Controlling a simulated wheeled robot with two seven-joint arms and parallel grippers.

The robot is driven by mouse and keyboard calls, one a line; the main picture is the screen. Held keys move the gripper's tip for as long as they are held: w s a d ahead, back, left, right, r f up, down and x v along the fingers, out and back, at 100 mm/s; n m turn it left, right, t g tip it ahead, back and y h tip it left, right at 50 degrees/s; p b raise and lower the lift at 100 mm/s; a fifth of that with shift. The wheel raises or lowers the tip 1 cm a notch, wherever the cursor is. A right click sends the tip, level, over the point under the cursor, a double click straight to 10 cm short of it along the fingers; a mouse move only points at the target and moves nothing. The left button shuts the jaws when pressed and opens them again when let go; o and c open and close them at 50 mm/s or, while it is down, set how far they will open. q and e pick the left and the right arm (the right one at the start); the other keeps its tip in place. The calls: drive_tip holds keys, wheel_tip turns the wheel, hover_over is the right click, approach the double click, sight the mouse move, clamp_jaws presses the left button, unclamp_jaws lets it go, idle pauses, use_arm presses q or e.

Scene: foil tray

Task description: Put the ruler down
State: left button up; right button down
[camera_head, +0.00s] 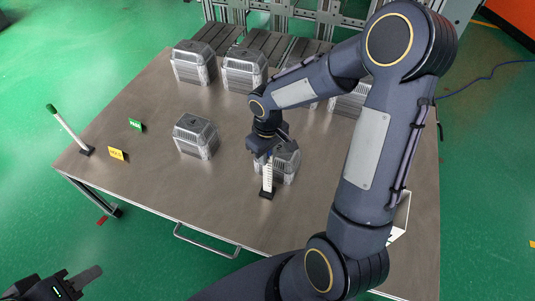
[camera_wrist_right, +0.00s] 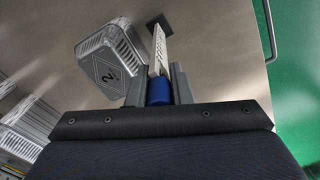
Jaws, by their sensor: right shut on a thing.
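The ruler (camera_head: 267,178) is a white upright strip with marks, a dark square foot and a blue top. It also shows in the right wrist view (camera_wrist_right: 159,48), where the blue grip sits between the fingers. My right gripper (camera_head: 264,153) points down and is shut on the ruler's blue top. The foot is at or just above the table; I cannot tell whether it touches. A silver foil tray (camera_head: 289,163) stands right beside the ruler, partly hidden by my gripper. It shows a "2" in the wrist view (camera_wrist_right: 108,68). My left gripper (camera_head: 84,281) is at the lower left, off the table.
Another foil tray (camera_head: 195,136) stands left of the ruler, and several more line the back near dark slatted racks (camera_head: 268,44). A green-topped white stick (camera_head: 68,128) stands at the left edge. Green (camera_head: 136,125) and yellow (camera_head: 117,153) signs stand nearby. The front-left table is clear.

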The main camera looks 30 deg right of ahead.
drive_tip(key=shift+f, duration=0.25)
drive_tip(key=c, duration=1.3)
unclamp_jaws()
drive_tip(key=shift+r, duration=0.1)
drive_tip(key=shift+r, duration=0.5)
wheel_tip(320, 180, up, 11)
drive_tip(key=shift+r+p, duration=0.1)
drive_tip(key=shift+p, duration=0.75)
drive_tip(key=s+a+r+m+t+y, duration=0.2)
drive_tip(key=s, duration=0.6)
drive_tip(key=s+a+r+m+t+y, duration=0.1)
drive_tip(key=s+a+r+m+t, duration=0.1)
drive_tip(key=s, duration=0.7)
drive_tip(key=shift+a+r+t+y, duration=0.15)
drive_tip(key=shift+r+t+y, duration=0.35)
drive_tip(key=shift+t, duration=0.3)
